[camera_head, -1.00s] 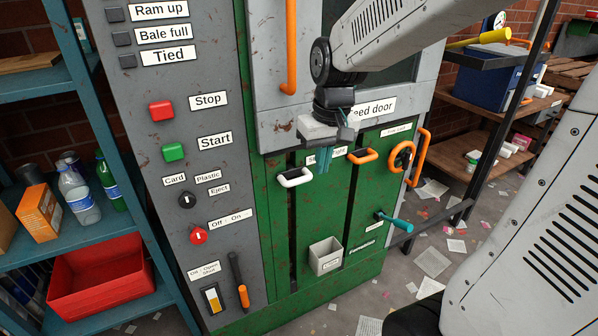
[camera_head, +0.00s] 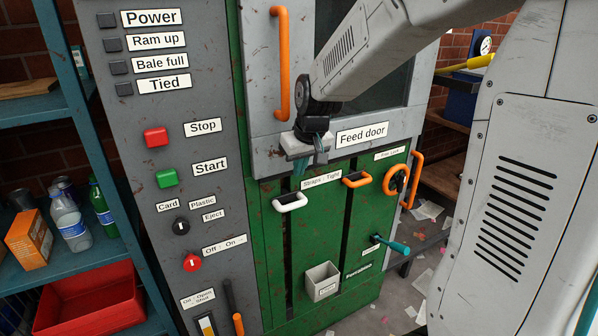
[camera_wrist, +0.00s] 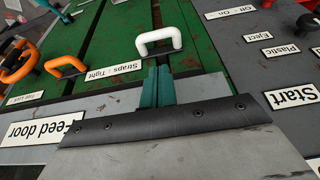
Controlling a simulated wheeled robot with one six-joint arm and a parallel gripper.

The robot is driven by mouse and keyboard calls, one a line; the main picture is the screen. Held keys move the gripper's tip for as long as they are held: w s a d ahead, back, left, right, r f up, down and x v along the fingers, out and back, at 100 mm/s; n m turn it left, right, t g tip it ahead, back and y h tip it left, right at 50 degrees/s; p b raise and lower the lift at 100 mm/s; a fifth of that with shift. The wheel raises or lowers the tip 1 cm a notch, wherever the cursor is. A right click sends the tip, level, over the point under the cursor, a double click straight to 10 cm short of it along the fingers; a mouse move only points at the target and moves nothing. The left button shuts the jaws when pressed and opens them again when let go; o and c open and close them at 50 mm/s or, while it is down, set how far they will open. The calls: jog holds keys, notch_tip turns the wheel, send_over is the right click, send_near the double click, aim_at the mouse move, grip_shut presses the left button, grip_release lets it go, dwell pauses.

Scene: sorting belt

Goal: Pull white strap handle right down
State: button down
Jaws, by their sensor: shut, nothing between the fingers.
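The white strap handle (camera_head: 290,202) is a small U-shaped pull on the green front of the machine, at the top of the left dark slot. In the wrist view the white handle (camera_wrist: 159,40) stands just beyond my fingertips. My gripper (camera_head: 301,168) has teal fingers and hangs just above the handle, slightly to its right in the head view. The fingers (camera_wrist: 157,84) are shut and empty, and look apart from the handle. The "Straps: Tight" label (camera_head: 321,180) is to the right of the handle.
An orange strap handle (camera_head: 356,180) tops the right slot. The feed door (camera_head: 270,128) with its orange bar is above. A small grey bin (camera_head: 321,282) and a teal lever (camera_head: 392,245) are lower down. Stop (camera_head: 156,137) and Start buttons are on the grey panel at left.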

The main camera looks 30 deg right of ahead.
send_near(294, 196)
jog(key=a+f, duration=0.1)
jog(key=s+f, duration=0.1)
jog(key=f, duration=0.1)
jog(key=a+f, duration=0.1)
jog(key=f, duration=0.1)
jog(key=shift+s+a+f, duration=0.2)
jog(key=shift+a, duration=0.15)
